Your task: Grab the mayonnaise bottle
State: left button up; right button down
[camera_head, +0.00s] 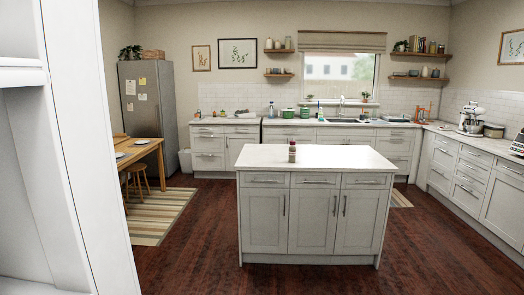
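A small bottle (292,152) with a reddish top and a paler lower part stands upright on the white top of the kitchen island, near its middle. It is too small to tell whether it is the mayonnaise bottle. No other bottle that I can name as mayonnaise shows; small items on the back counter are too far away to tell. Neither of my grippers is in view.
The island (347,160) stands ahead across open dark wood floor. A white shelf unit (84,150) fills the left edge, close by. A wooden table (138,152) with stools is at left by a fridge (146,110). Counters line the back and right walls.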

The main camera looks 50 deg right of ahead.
aim_at(293, 153)
jog(key=z, duration=1.8)
jog(key=i+l, duration=0.2)
jog(key=i, duration=0.2)
jog(key=i+l, duration=0.15)
jog(key=i, duration=0.25)
jog(key=i+l+u, duration=0.1)
jog(key=i, duration=0.3)
jog(key=i+l, duration=0.3)
jog(key=i+u, duration=0.4)
jog(key=i, duration=0.45)
jog(key=i+l+u, duration=0.2)
jog(key=i+u, duration=0.15)
jog(key=i, duration=0.5)
